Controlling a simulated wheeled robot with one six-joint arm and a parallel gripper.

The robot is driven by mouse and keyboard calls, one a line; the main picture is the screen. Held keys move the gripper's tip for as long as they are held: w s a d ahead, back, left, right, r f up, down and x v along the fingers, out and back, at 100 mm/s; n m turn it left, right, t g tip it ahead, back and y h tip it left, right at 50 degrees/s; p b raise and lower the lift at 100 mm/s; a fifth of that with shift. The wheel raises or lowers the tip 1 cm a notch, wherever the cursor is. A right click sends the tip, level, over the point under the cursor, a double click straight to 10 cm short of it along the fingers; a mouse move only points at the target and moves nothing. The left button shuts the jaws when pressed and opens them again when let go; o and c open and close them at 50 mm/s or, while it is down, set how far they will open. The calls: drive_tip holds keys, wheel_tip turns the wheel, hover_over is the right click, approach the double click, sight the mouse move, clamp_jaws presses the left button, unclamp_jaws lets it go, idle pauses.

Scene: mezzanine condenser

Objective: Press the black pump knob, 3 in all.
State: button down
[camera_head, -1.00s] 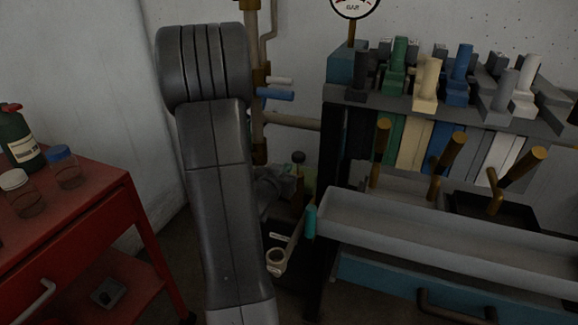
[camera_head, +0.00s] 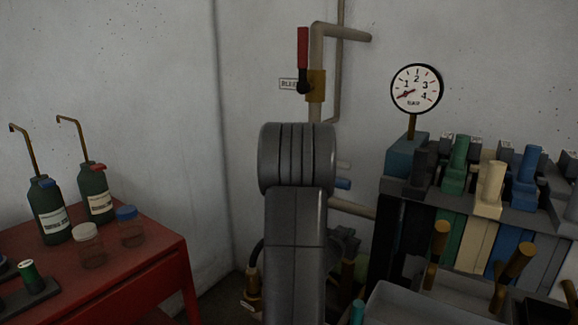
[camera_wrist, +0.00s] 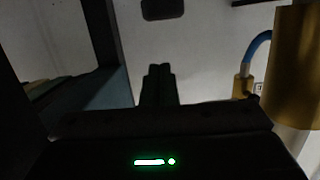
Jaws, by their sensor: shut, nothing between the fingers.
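My gripper (camera_wrist: 160,72) shows in the wrist view with its two dark fingers together and nothing between them. In the head view my arm stands upright in the middle and hides the gripper. I cannot make out the black pump knob for certain in either current view. Dark shapes show just right of my arm in the head view, low beside the bench, partly hidden and too dim to tell apart. The round pressure gauge (camera_head: 416,89) on the bench has its needle at the low end, lower left.
A red cart (camera_head: 120,275) with bottles and jars stands at left. A bench with coloured blocks (camera_head: 489,190) and brass handles fills the right. A red-handled valve (camera_head: 303,48) sits on the wall pipe (camera_head: 316,60). In the wrist view a brass cylinder (camera_wrist: 294,70) is close at right.

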drive_tip(key=v, duration=0.8)
drive_tip(key=shift+s+a+r, duration=0.2)
drive_tip(key=shift+r, duration=0.1)
drive_tip(key=shift+w, duration=0.1)
